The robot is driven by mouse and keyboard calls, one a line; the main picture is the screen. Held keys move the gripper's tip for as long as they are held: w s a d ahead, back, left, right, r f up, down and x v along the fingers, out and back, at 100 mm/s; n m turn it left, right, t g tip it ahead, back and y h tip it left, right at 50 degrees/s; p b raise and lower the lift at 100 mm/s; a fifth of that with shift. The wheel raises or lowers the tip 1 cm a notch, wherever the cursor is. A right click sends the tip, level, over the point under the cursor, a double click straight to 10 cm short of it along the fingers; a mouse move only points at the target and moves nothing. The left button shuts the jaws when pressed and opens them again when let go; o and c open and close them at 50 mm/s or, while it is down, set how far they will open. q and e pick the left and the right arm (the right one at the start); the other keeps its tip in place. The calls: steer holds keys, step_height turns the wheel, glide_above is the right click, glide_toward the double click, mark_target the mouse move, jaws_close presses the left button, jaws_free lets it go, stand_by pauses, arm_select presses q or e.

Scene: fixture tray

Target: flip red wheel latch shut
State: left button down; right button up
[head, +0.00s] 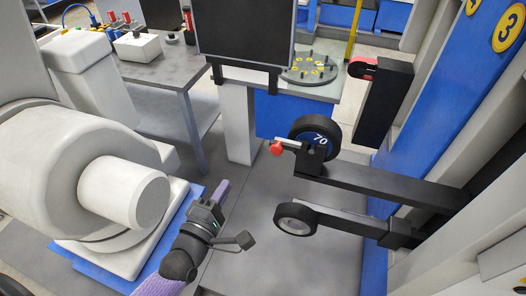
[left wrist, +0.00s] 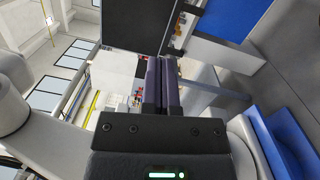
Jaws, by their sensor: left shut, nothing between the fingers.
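A short light lever with a red knob (head: 277,148) sticks out to the left from a black bracket, beside a black wheel marked 70 (head: 316,137). This looks like the red wheel latch. The latch cannot be made out there. My right gripper is not in view.
Two dark arms reach in from the right; the lower one ends in a smaller wheel (head: 296,219). A black panel (head: 245,32) stands above the gripper. A round fixture plate (head: 308,68) lies on a table behind. The grey floor between gripper and wheels is clear.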

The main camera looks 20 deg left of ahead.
arm_select(q)
steer(key=w+d+b, duration=0.1)
steer(key=w, duration=0.9)
steer(key=p, duration=0.1)
glide_toward(290, 146)
steer(key=w, duration=0.5)
steer(key=shift+d, duration=0.3)
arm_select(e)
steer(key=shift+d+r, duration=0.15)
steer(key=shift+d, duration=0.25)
